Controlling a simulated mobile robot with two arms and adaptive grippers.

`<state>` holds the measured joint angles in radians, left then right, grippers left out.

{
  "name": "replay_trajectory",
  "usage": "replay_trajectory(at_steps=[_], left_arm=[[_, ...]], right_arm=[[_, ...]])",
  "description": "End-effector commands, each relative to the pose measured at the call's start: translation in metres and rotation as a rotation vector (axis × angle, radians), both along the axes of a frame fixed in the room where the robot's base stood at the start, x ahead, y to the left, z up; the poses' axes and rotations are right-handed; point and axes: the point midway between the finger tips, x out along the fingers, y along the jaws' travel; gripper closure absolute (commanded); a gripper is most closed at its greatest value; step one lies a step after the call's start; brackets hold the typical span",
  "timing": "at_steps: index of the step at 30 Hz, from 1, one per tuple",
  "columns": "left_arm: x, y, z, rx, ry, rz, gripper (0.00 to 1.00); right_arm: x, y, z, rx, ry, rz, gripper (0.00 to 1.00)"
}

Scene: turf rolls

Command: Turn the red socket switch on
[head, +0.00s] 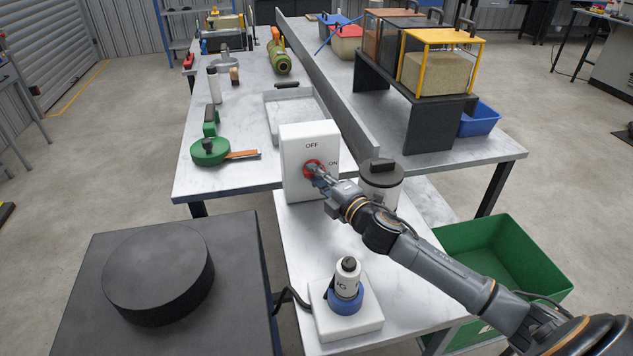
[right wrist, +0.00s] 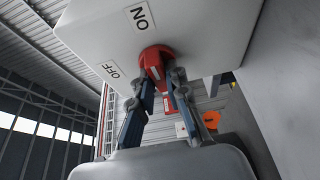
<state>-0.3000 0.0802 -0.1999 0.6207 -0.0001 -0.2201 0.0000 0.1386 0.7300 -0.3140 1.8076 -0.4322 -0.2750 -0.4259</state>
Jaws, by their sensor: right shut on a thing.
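The red socket switch (head: 311,168) is a red rotary knob on the front of a white box (head: 294,140). The box has an OFF label above the knob and an ON label to its right. My right gripper (head: 319,180) is at the knob, its fingers closed on the knob's grip. The right wrist view shows the red switch (right wrist: 155,58) with my right gripper's fingers (right wrist: 163,85) on either side of its grip. The fingers partly hide the knob, so I cannot tell which label it points to. My left gripper is not in view.
A white device with a blue collar (head: 345,300) sits nearer on the bench. A green bin (head: 500,262) is at right, and a dark round block (head: 158,270) at left.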

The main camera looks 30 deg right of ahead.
Motion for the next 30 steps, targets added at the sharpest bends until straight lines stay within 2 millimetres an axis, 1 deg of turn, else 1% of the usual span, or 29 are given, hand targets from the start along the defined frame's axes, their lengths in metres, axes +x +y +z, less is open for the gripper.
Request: replay_trajectory(at_steps=[3, 17, 18, 20, 21, 30], left_arm=[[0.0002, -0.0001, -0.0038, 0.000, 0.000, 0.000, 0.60], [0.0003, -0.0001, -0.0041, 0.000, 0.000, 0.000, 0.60], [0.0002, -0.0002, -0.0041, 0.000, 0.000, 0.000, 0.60], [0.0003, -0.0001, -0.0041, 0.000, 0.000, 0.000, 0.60], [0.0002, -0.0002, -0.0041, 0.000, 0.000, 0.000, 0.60], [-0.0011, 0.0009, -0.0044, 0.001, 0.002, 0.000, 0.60]], right_arm=[[0.0000, -0.0003, -0.0009, 0.021, -0.005, -0.001, 1.00], [0.0003, -0.0004, 0.0004, 0.033, -0.007, -0.001, 1.00], [0.0003, -0.0004, 0.0004, 0.033, -0.007, -0.001, 0.79], [0.0002, -0.0003, 0.0004, 0.033, -0.007, -0.001, 0.67], [0.0002, -0.0003, 0.0004, 0.032, -0.008, -0.001, 0.62], [-0.0006, -0.0002, 0.0000, 0.031, -0.008, 0.000, 0.62]])
